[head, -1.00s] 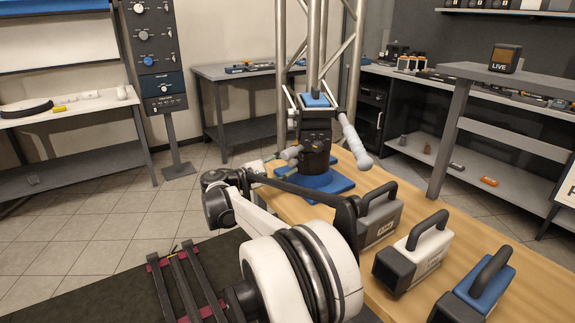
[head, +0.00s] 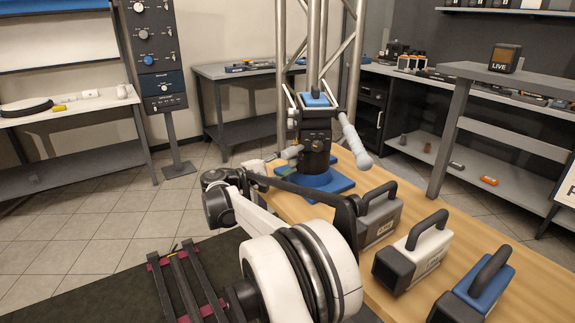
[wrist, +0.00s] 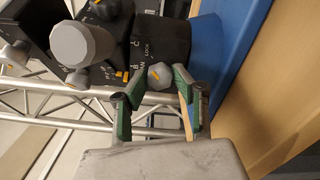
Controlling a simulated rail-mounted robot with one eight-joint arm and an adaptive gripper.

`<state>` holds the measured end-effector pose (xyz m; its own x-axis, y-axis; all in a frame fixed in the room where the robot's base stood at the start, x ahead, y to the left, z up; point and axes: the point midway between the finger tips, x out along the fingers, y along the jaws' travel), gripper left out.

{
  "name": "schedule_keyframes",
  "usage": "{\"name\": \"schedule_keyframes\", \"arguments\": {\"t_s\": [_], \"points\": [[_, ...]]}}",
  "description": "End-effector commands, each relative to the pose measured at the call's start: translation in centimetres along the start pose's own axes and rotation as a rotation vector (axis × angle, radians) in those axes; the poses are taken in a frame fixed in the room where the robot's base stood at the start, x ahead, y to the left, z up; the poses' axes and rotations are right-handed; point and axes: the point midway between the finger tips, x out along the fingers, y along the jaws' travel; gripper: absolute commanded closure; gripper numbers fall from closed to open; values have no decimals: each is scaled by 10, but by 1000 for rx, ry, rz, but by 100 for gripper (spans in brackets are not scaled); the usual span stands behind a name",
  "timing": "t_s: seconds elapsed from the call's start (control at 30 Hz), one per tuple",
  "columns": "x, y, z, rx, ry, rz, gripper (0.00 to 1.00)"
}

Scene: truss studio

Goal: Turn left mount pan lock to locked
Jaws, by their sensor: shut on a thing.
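In the wrist view, a small grey faceted knob (wrist: 160,77) with an orange mark sits on the black body, close to white lettering that includes "LOCK". My gripper (wrist: 156,84) is shut on this knob, with one green-padded finger on each side. The orange mark shows on the knob's face, but its exact setting is hard to read. In the head view the fingertips are too small to make out clearly beside the mount.
A blue surface (wrist: 215,45) and wood lie to the right. In the head view, a grey-handled case (head: 379,215), a white case (head: 414,254) and a blue case (head: 473,292) stand on the table.

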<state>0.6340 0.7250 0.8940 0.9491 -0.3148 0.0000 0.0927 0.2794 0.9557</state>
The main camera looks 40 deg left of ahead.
Motion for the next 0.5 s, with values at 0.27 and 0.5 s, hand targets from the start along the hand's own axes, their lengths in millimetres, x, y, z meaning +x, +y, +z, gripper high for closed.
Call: {"name": "schedule_keyframes", "arguments": {"t_s": [0.27,0.5], "points": [[0,0,0,0,0,0,55],[-1,0,0,-1,0,0,55]]}}
